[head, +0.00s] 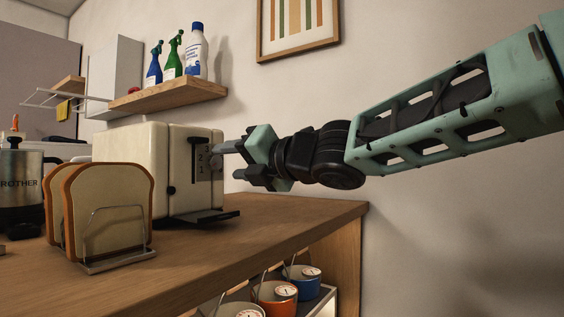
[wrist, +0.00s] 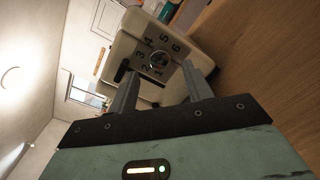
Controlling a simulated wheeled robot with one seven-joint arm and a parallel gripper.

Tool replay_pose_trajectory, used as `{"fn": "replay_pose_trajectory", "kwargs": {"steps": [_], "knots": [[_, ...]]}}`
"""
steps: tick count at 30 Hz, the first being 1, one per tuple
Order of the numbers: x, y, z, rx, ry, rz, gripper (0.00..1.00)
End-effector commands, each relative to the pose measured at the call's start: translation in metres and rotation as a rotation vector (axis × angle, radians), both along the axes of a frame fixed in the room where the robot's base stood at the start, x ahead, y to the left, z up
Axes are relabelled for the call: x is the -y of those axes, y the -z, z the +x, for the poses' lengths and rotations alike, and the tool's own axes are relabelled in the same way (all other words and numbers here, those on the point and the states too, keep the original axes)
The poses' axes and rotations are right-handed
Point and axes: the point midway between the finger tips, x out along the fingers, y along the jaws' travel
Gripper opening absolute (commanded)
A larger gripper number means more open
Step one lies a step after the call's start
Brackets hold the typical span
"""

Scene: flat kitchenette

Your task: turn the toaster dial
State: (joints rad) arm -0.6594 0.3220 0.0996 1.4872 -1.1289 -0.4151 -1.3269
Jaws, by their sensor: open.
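The cream toaster (head: 130,150) stands on the wooden counter, its control end facing right toward my gripper. The end panel carries numbers; in the wrist view the toaster (wrist: 192,54) shows them around a round dial (wrist: 158,61). A dark lever (wrist: 123,70) sticks out to the left of the dial there. My gripper (head: 229,164) is close to the panel. In the wrist view my gripper (wrist: 162,88) has its two fingers apart, one toward each side of the dial, with nothing between them. Whether a finger touches the dial I cannot tell.
Bread slices in a wire rack (head: 112,232) stand in front of the toaster. A metal mug (head: 22,185) is at the left. A wall shelf (head: 168,95) with bottles hangs above. Pots (head: 277,292) sit below the counter (head: 265,215). The counter right of the toaster is clear.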

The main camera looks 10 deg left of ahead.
Motion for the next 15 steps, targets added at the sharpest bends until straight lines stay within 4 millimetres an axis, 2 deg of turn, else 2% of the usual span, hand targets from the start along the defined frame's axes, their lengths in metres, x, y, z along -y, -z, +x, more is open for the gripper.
{"fn": "replay_pose_trajectory", "kwargs": {"steps": [1, 9, 15], "knots": [[0.012, -0.002, -0.005, 0.001, 0.003, 0.0, 0.5], [0.071, -0.004, -0.032, 0.001, 0.004, -0.001, 0.5], [0.106, -0.005, -0.049, 0.0, 0.004, -0.001, 0.5]]}}
